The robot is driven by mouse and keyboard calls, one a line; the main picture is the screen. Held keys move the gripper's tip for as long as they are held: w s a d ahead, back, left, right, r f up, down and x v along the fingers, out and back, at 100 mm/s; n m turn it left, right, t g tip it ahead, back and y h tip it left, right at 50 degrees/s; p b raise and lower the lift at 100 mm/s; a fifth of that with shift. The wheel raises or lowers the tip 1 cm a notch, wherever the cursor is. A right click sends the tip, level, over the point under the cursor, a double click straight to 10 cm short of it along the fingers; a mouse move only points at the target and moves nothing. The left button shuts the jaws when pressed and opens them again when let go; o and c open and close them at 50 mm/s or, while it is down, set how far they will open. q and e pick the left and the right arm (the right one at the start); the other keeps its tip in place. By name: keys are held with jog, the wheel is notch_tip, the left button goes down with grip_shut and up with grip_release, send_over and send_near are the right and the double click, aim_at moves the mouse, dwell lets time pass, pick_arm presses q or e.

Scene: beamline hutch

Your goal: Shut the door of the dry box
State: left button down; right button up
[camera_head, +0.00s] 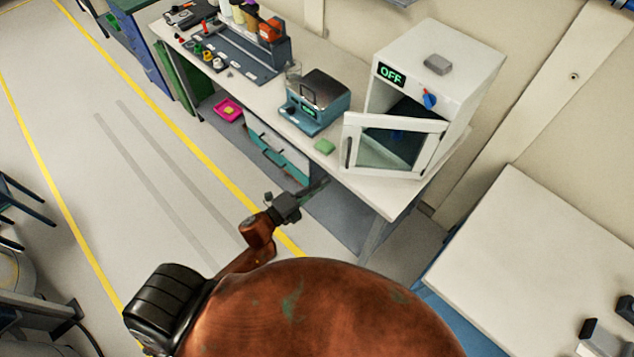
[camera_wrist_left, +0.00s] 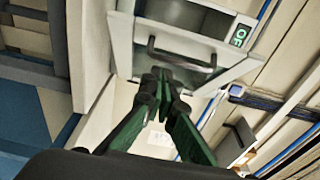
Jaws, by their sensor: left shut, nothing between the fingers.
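The dry box (camera_head: 470,75) is a white cabinet on the right end of the bench, with a lit OFF display and a blue knob (camera_head: 429,99). Its framed glass door (camera_head: 434,126) stands open, swung out over the bench front, with a dark handle (camera_head: 348,152) near its left edge. My left gripper (camera_head: 318,187) is shut and empty, in front of the bench edge and apart from the door. In the left wrist view the shut fingertips (camera_wrist_left: 165,72) point toward the door handle (camera_wrist_left: 180,55); contact cannot be told. My right gripper is not in view.
A rack with small items (camera_head: 243,58) stands further left. Another white table (camera_head: 540,250) is at the right.

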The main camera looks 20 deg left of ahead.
aim_at(345, 157)
pick_arm(q)
jog(key=x, duration=0.5)
jog(key=shift+w+d+r+p, duration=0.1)
jog(key=shift+w+d+p, duration=0.05)
jog(key=shift+w+p, duration=0.25)
jog(key=shift+w+a+p, duration=0.15)
jog(key=shift+w+a, duration=0.15)
jog(key=shift+w, duration=0.6)
jog(key=shift+w+a+p, duration=0.15)
jog(key=shift+w+a, duration=0.2)
jog(key=shift+w, duration=0.55)
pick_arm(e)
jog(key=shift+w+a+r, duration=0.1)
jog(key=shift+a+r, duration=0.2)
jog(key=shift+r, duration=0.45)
pick_arm(q)
jog(key=shift+w+a, duration=0.1)
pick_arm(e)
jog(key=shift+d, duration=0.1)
